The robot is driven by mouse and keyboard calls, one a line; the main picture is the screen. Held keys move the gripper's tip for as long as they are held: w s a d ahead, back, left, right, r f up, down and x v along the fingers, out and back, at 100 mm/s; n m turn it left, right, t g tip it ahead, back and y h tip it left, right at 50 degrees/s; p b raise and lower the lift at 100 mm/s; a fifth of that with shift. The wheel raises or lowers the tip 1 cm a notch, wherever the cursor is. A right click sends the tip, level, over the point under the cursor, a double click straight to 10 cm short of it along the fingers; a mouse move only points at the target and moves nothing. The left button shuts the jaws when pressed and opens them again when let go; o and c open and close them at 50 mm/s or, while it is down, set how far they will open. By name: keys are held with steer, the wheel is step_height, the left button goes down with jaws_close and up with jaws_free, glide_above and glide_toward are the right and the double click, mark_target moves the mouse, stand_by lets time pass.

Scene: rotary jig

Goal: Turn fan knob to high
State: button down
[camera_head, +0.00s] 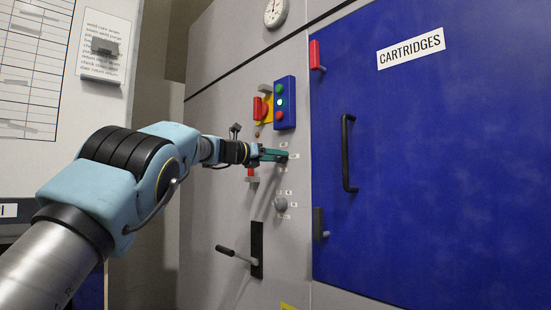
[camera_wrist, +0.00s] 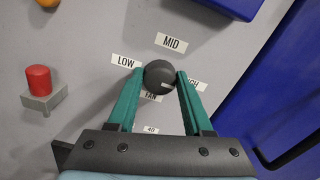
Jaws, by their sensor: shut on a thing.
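The fan knob (camera_wrist: 159,73) is a round dark grey knob on the grey panel. In the wrist view the labels LOW (camera_wrist: 125,61), MID (camera_wrist: 171,42) and HIGH (camera_wrist: 194,83) stand around it, HIGH partly covered by a finger. The FAN label (camera_wrist: 151,97) sits just below it. A small light mark shows on the knob's lower right; I cannot tell its setting for sure. My gripper (camera_wrist: 160,74) has teal fingers shut on the knob, one on each side. In the head view my gripper (camera_head: 284,155) reaches the panel and largely hides the knob.
A red button (camera_wrist: 38,79) on a grey block is left of the knob. A blue box with lit buttons (camera_head: 285,102) is above, another knob (camera_head: 280,204) below, and a black lever (camera_head: 238,255) lower left. The blue CARTRIDGES door (camera_head: 430,160) with a black handle (camera_head: 347,152) is right.

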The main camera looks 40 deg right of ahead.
steer(key=shift+f, duration=0.1)
steer(key=shift+c, duration=1.5)
jaws_free()
steer(key=a+b, duration=0.2)
steer(key=a, duration=0.8)
steer(key=shift+w+a+b, duration=0.3)
steer(key=shift+w+a, duration=0.05)
steer(key=shift+a, duration=0.05)
